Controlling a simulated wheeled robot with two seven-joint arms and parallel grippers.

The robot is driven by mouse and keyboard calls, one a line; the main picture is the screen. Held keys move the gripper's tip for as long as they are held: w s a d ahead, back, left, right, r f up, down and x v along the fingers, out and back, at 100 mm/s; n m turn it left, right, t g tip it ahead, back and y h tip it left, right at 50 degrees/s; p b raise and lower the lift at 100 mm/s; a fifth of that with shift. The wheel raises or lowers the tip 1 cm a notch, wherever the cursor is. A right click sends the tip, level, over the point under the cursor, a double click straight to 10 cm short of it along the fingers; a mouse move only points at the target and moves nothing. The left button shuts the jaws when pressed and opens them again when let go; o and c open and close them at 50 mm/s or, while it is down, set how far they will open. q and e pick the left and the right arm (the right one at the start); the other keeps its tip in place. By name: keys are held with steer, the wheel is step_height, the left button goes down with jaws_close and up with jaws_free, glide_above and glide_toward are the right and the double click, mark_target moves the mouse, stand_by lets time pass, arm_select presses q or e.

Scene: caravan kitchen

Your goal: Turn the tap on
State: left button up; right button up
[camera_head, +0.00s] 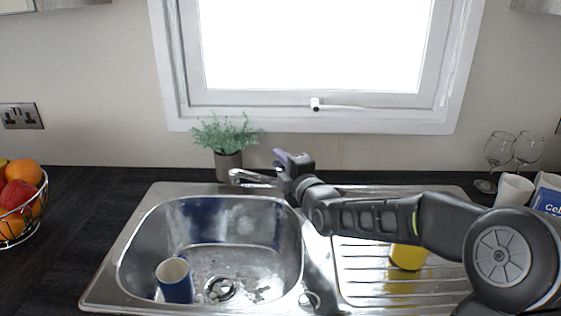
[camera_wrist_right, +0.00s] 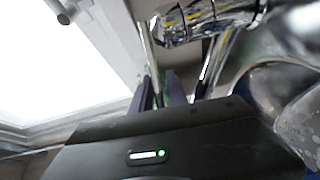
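The chrome tap (camera_head: 250,178) stands at the back edge of the sink, its spout pointing left over the bowl; part of it is hidden behind my right gripper. My right gripper (camera_head: 283,158) is right beside the tap, at the back of the sink. In the right wrist view the shiny tap (camera_wrist_right: 208,24) fills the top middle, just beyond the dark purple fingers (camera_wrist_right: 162,88). The fingers look close together, near a thin upright metal part; I cannot tell whether they touch it or are fully shut. I see no water running. My left gripper is not in view.
A blue mug (camera_head: 176,282) stands in the sink bowl (camera_head: 140,238). A yellow object (camera_head: 408,257) is on the drainer under my right arm. A potted plant (camera_head: 228,150) stands behind the tap. Wine glasses (camera_head: 498,150) and mugs stand right; a fruit basket (camera_head: 22,206) stands left.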

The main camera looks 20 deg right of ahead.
jaws_close()
stand_by(1.1)
